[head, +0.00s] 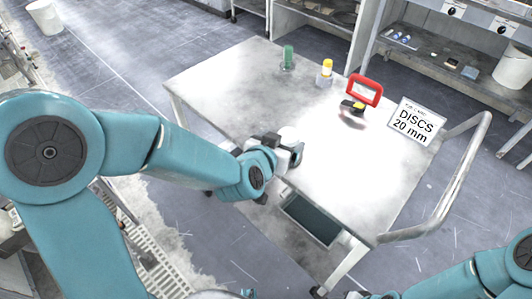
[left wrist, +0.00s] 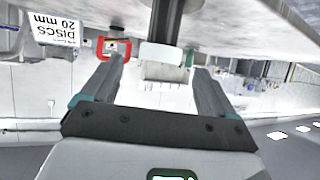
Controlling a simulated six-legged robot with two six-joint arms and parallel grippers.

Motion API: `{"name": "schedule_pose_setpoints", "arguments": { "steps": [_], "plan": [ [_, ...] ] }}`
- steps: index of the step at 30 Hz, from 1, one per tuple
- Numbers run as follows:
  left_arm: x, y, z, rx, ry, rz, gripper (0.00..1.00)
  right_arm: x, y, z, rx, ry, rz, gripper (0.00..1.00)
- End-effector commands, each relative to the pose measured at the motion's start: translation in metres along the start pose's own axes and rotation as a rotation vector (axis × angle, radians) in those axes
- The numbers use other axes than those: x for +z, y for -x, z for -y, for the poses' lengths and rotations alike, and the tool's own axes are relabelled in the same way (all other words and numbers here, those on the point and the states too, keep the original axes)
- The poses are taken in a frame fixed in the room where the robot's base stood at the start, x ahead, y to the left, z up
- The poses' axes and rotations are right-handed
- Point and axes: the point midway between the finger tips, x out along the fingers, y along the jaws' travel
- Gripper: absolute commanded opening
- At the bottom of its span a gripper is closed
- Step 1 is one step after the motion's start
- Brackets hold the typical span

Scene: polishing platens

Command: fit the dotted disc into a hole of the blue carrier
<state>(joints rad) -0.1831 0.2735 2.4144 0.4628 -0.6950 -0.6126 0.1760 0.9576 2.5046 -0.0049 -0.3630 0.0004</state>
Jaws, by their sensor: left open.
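My left gripper (head: 290,152) is over the near part of the grey metal table (head: 225,85). In the left wrist view its two fingers (left wrist: 158,80) are wide apart, and neither touches anything that I can make out. A pale, blurred cylindrical thing with a dark post (left wrist: 167,22) shows between and beyond the fingers; I cannot tell what it is. I can make out neither the dotted disc nor the blue carrier in either view. Of my right arm only teal links show at the bottom right of the head view; its fingers are out of frame.
On the table stand a green bottle (head: 288,57), a yellow-capped bottle (head: 326,72), a red frame (head: 364,88), a black and yellow item (head: 353,107) and a sign reading DISCS 20 mm (head: 415,121). A rail (head: 462,185) runs along the right side. The table's left part is clear.

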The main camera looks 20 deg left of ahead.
Motion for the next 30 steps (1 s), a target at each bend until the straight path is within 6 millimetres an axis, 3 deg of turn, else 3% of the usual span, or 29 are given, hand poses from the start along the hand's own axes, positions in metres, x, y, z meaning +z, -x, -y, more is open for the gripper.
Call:
{"name": "schedule_pose_setpoints", "arguments": {
  "steps": [5, 6, 11, 21, 30],
  "plan": [
    [-0.003, 0.052, 0.000, 0.003, 0.000, -0.005, 0.88, 0.000, 0.008, 0.003, 0.000, 0.000, 0.000, 0.43],
    [0.004, 0.051, 0.001, -0.003, 0.000, -0.010, 0.88, -0.001, -0.009, -0.003, 0.000, 0.000, -0.001, 0.43],
    [0.004, 0.074, -0.001, 0.004, 0.004, -0.010, 0.88, 0.000, -0.031, -0.011, 0.000, 0.000, 0.001, 0.43],
    [-0.001, 0.115, 0.000, -0.001, 0.001, -0.009, 0.88, -0.001, -0.046, -0.017, 0.000, 0.000, 0.000, 0.43],
    [0.000, 0.127, 0.000, 0.001, -0.001, -0.001, 0.88, -0.001, -0.049, -0.018, 0.000, 0.000, 0.000, 0.43]
  ]
}}
